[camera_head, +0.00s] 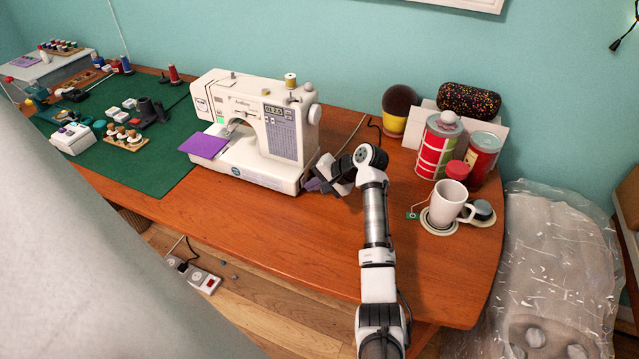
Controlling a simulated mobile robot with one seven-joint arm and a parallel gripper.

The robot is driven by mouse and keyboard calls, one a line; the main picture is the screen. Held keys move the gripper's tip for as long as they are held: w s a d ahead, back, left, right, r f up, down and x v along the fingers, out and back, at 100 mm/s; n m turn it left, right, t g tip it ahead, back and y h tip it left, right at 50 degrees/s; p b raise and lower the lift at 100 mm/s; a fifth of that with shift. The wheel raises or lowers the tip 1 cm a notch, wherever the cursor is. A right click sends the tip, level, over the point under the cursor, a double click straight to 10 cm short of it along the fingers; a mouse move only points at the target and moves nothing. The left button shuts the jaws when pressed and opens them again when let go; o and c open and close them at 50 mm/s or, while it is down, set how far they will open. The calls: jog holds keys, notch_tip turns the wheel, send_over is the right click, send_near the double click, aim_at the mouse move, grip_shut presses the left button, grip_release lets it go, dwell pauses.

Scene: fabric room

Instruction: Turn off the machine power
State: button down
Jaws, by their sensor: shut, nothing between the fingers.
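The white sewing machine (255,128) stands on the wooden table (235,215), with a small lit display, a handwheel at its upper right and a purple cloth (203,145) at its needle area. My gripper (314,183) is at the lower right end of the machine's base, close against its side. I cannot tell whether it touches the machine. Its fingers are shut with nothing between them. My wrist hides part of the table beside the machine. The power switch cannot be made out; that side of the machine faces away or is behind my gripper.
A white mug (447,204) on a coaster, a red-striped can (437,150) and a red tin (482,158) stand right of my arm. A dark cable runs behind my wrist. A green mat (160,165) with sewing supplies lies left. A power strip (195,275) is on the floor.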

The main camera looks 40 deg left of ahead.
jog(key=shift+f, duration=0.1)
jog(key=shift+s+a+f+y+b, duration=0.15)
jog(key=shift+f+y+b, duration=0.1)
jog(key=shift+y+b, duration=0.15)
jog(key=shift+r, duration=0.25)
jog(key=shift+r+p, duration=0.15)
jog(key=shift+p, duration=0.2)
jog(key=shift+r+p, duration=0.75)
